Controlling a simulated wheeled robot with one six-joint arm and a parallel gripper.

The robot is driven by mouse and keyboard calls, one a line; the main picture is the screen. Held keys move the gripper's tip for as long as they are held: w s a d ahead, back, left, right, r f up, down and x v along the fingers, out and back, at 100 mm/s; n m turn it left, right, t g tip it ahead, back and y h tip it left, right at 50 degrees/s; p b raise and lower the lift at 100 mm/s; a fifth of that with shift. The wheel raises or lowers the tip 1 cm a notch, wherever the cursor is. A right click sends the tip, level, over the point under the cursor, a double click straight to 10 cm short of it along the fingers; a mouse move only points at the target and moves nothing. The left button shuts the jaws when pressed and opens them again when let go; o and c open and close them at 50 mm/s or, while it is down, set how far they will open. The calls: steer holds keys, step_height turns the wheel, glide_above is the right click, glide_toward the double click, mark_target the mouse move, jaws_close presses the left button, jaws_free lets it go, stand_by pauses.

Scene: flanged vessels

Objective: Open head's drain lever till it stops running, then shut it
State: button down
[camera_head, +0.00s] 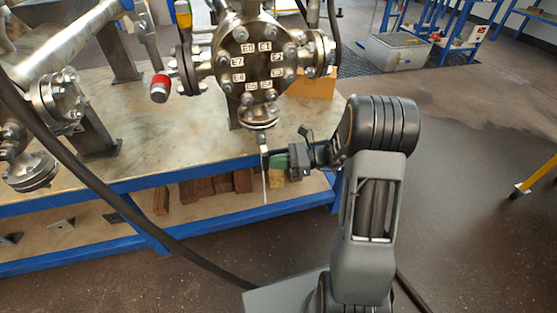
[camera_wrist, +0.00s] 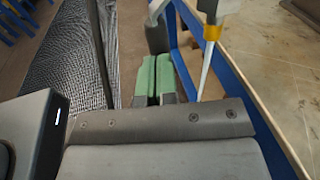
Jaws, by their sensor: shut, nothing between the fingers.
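The vessel head (camera_head: 262,62) is a round steel bolted flange with labels around its bolts. A drain spout (camera_head: 262,138) hangs from its lower neck. A thin white stream (camera_head: 265,188) falls from it past the bench edge. In the wrist view the spout has a yellow band (camera_wrist: 211,33), with the white stream (camera_wrist: 203,78) below. My gripper (camera_head: 281,162) is just right of the stream, below the spout. Its green fingers (camera_wrist: 154,77) are shut and empty. A dark grey rounded piece (camera_wrist: 157,38) lies beyond the fingertips; I cannot tell whether it is the lever.
The bench (camera_head: 150,142) has a blue frame and a lower shelf with brown blocks (camera_head: 205,188). A red-capped side fitting (camera_head: 160,88) juts out left of the flange. A dark hose (camera_head: 110,195) crosses at left. The floor at right is open, with a yellow rail (camera_head: 535,178).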

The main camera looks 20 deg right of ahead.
steer(key=shift+s, duration=0.1)
steer(key=f+p+v, duration=0.2)
steer(key=p+v, duration=0.2)
steer(key=v, duration=1)
steer(key=s+a+r+n+h+p, duration=0.3)
steer(key=r+p, duration=0.6)
steer(key=r, duration=0.4)
steer(key=s+a+r+n+h+p, duration=0.4)
steer(key=s+r+n+h+p, duration=0.2)
steer(key=r, duration=0.7)
steer(key=s+a+r+n+h+p, duration=0.4)
steer(key=r+n+h+p, duration=0.3)
steer(key=r+n+p, duration=0.4)
steer(key=shift+a+p+v, duration=0.2)
steer(key=shift+p+v, duration=0.9)
steer(key=shift+v, duration=0.05)
stand_by(1.6)
